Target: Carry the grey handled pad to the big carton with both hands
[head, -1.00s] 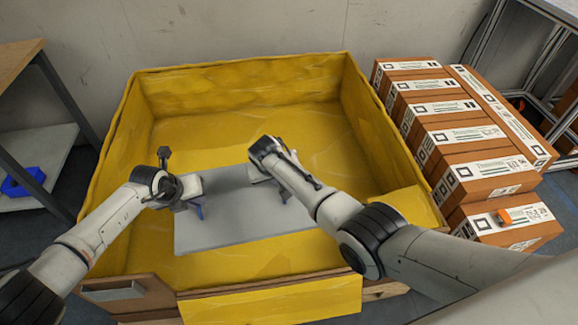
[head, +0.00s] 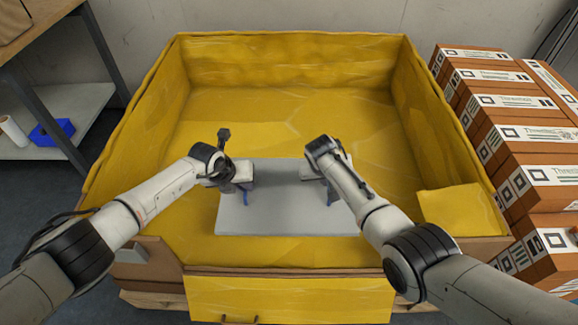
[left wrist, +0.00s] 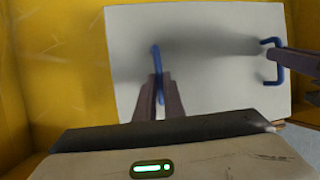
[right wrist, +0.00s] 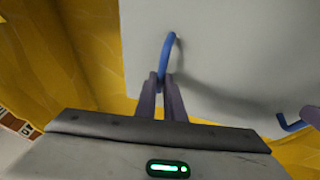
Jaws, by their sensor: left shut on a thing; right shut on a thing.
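The grey pad (head: 285,215) is a flat plate with two blue handles. It is over the inside of the big yellow-lined carton (head: 290,75), near the front wall. I cannot tell whether it touches the carton floor. My left gripper (head: 243,190) is shut on the left blue handle, which shows in the left wrist view (left wrist: 156,62). My right gripper (head: 325,185) is shut on the other blue handle, which shows in the right wrist view (right wrist: 167,52). The pad's far edge is partly hidden by my grippers and arms.
Stacked brown boxes (head: 515,140) with white labels stand right of the carton. The carton's yellow front flap (head: 290,298) hangs down. The carton's back half is empty.

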